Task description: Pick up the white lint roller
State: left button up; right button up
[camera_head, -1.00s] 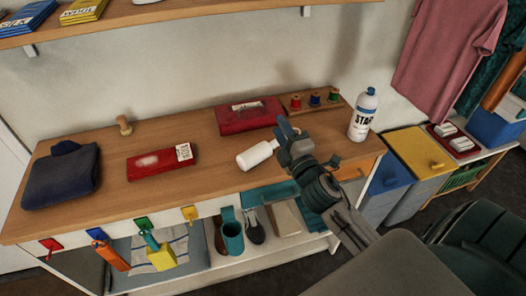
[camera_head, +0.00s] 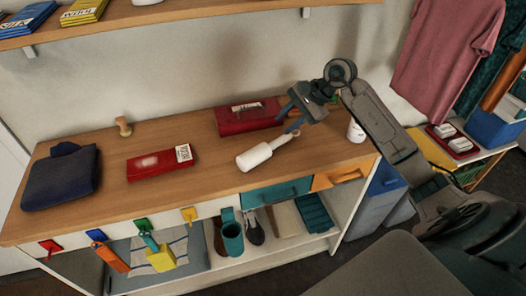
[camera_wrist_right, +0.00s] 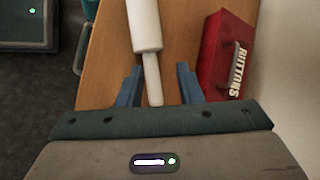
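The white lint roller (camera_head: 260,154) lies on the wooden counter, right of the middle, its thin handle pointing up and to the right. My right gripper (camera_head: 289,117) is over the handle end, its blue fingers apart. In the right wrist view the roller (camera_wrist_right: 145,27) points away from me, and its handle lies between the two open fingers (camera_wrist_right: 160,88). A gap shows on both sides of the handle. Whether the fingers are down at handle height is hard to tell. My left gripper is not in view.
A red box (camera_head: 247,118) stands just behind the roller; it shows beside the right finger in the wrist view (camera_wrist_right: 218,55). A white bottle (camera_head: 356,131) stands right, partly hidden by my arm.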

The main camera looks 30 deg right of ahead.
aim_at(274, 144)
jog(key=shift+g+h, duration=0.4)
jog(key=shift+h, duration=0.2)
jog(key=f+p, duration=0.1)
jog(key=f, duration=0.1)
jog(key=w+f+p, duration=0.1)
jog(key=f, duration=0.1)
jog(key=shift+d+f, duration=0.1)
jog(key=shift+f, duration=0.15)
jog(key=shift+w+a+f+p, duration=0.1)
jog(key=shift+a+f+p, duration=0.15)
jog(key=shift+f+p, duration=0.15)
jog(key=p+x, duration=0.2)
jog(key=x, duration=0.1)
jog(key=shift+a+f, duration=0.1)
jog(key=shift+f, duration=0.05)
jog(key=shift+w+a+f, duration=0.15)
jog(key=shift+a+f, duration=0.05)
jog(key=shift+f, duration=0.35)
grip_shut()
jog(key=shift+r, duration=0.15)
